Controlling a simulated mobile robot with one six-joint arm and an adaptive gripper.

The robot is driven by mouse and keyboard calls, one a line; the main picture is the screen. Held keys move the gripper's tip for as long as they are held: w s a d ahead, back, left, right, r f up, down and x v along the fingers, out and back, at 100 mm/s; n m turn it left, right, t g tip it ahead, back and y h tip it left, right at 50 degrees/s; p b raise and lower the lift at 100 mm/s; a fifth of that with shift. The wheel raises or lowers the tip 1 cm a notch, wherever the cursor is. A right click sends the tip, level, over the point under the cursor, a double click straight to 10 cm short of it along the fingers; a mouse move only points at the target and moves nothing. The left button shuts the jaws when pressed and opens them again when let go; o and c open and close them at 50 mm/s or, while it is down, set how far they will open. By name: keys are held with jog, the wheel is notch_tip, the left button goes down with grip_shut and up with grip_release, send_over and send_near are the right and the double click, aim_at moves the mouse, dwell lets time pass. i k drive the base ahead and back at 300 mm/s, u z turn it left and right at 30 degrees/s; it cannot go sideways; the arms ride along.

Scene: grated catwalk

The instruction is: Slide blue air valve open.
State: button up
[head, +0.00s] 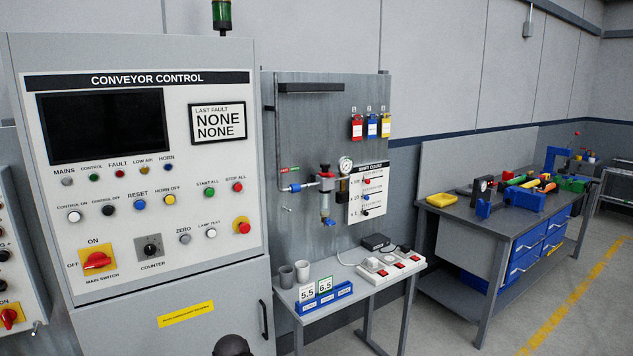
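A small blue air valve (295,187) sits on a short horizontal air line on the grey upright panel, left of the filter-regulator (325,195). A small red and green label (290,169) is fixed just above it, its writing too small to read. The blue part appears to lie under the label's right half, but its exact slide position is too small to tell. A round pressure gauge (345,164) is at the regulator's upper right. My gripper is not recognisable in the head view; only a dark rounded shape shows at the bottom edge.
The conveyor control cabinet (222,225) stands close on the left. Below the panel, a small table (345,312) holds grey cups, number cards, a blue rack and a power strip. A workbench (450,208) with tools stands right. Floor is clear at lower right.

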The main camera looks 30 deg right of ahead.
aim_at(295, 187)
jog(key=k, duration=1.35)
jog(key=z, duration=0.55)
jog(key=i, duration=1.9)
jog(key=u, duration=0.45)
